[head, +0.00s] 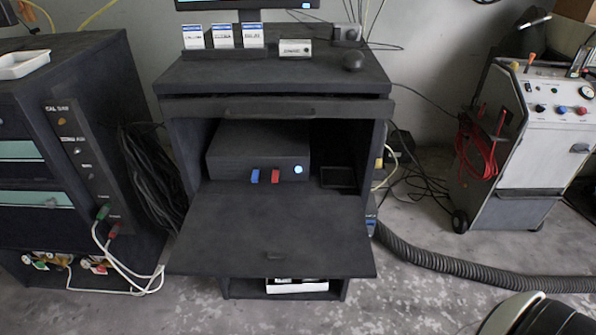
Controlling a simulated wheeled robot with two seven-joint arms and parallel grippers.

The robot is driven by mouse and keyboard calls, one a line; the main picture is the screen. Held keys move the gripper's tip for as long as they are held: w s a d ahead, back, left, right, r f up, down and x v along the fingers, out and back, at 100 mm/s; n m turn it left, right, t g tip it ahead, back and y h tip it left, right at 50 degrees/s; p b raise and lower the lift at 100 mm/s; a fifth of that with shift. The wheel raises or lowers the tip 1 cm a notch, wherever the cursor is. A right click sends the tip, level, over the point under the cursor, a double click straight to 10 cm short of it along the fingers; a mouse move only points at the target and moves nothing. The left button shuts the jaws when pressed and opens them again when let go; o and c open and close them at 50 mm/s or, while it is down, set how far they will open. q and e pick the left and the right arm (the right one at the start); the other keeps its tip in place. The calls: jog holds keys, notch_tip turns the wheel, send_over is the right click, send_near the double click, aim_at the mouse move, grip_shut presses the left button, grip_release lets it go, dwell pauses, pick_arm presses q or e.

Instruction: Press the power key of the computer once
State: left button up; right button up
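The computer (258,150) is a dark box inside the open middle compartment of a black cabinet. On the right of its front is a small round key (298,170) that shows bright blue-white; it looks like the power key. A blue piece (255,176) and a red piece (275,176) are on the computer's front, to the left of the key. Nothing covers the key in the head view. Neither of my grippers is in view.
The cabinet's front flap (270,232) is folded down flat below the computer, with its top bare. A drawer front (275,107) is above. A black cabinet (75,140) stands left, a wheeled machine (530,130) right. A ribbed hose (470,268) lies on the floor.

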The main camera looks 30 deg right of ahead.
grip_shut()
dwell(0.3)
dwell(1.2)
